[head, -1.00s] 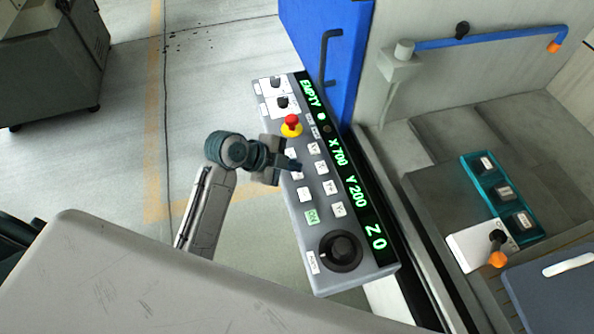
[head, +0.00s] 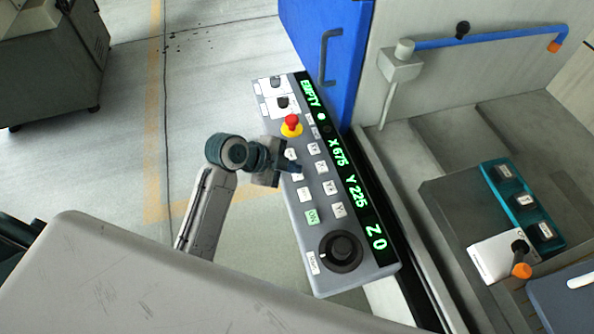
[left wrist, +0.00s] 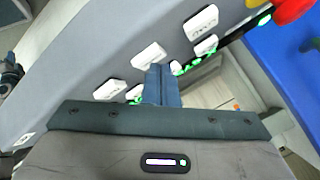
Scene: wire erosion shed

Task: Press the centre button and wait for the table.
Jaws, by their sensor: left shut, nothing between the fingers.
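The grey control panel (head: 325,237) carries white buttons, a green ON button (head: 312,217) and a display strip (head: 350,182) reading EMPTY, X 675, Y 225, Z 0. My left gripper (head: 298,168) is shut and empty, its tips over the left row of buttons below the red stop button (head: 291,122). In the left wrist view the shut fingers (left wrist: 163,82) reach the panel beside a white button (left wrist: 149,54). The button at the tips is partly hidden; I cannot tell contact or its label. The machine table (head: 455,215) lies right of the panel. My right gripper is out of view.
A teal holder (head: 521,207) with dark blocks and a white plate (head: 499,256) with an orange-tipped lever sit on the table. A blue door (head: 322,50) stands behind the panel. A black dial (head: 342,251) is at the panel's near end. Floor left is open.

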